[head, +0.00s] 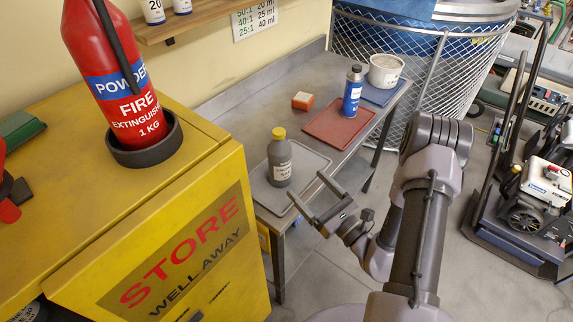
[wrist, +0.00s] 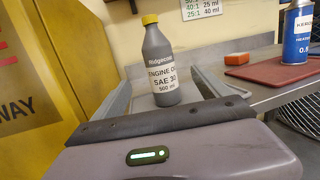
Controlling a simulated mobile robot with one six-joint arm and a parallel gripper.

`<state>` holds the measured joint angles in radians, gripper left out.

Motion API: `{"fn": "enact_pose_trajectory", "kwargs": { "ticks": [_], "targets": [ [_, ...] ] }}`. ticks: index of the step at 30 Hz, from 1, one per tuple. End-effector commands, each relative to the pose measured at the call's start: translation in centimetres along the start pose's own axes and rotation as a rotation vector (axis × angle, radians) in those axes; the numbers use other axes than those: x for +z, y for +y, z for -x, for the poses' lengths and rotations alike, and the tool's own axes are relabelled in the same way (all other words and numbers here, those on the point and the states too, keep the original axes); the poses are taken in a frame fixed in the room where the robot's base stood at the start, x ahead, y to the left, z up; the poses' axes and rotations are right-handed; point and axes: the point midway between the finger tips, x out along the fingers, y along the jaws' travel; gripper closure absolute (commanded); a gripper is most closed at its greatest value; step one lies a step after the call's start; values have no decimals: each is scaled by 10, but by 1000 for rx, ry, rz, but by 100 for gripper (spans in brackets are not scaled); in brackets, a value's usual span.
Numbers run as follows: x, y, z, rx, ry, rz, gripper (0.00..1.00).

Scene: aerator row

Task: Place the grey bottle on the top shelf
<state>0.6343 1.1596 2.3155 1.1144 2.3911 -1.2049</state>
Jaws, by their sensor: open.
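The grey bottle (head: 280,160) has a yellow cap and a white engine oil label. It stands upright on a grey tray (head: 314,160) at the near end of the metal bench. My gripper (head: 304,184) is open, its two fingers pointing at the bottle from the front right. In the wrist view the bottle (wrist: 160,62) appears between the fingers, beyond them, with no contact visible. A wooden wall shelf (head: 198,20) is at the top of the head view, with two white containers (head: 154,11) partly cut off by the frame edge.
A yellow cabinet (head: 215,230) with a red fire extinguisher (head: 115,75) stands left of the bench. Along the bench are an orange block (head: 302,101), a blue can (head: 352,90) on a red mat (head: 325,124), and a white tub (head: 385,71). A mesh bin stands behind.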

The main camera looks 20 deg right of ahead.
Motion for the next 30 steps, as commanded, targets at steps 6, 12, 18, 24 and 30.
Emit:
{"fn": "enact_pose_trajectory", "kwargs": {
  "ticks": [6, 12, 18, 24, 30],
  "targets": [
    [4, 5, -66, 15, -6, 4, 14],
    [4, 4, -104, 12, -4, 3, 14],
    [14, 2, -131, 13, -7, 4, 14],
    [16, 1, -160, 12, -4, 1, 14],
    [16, 1, -161, 10, -3, 0, 14]
  ]
}}
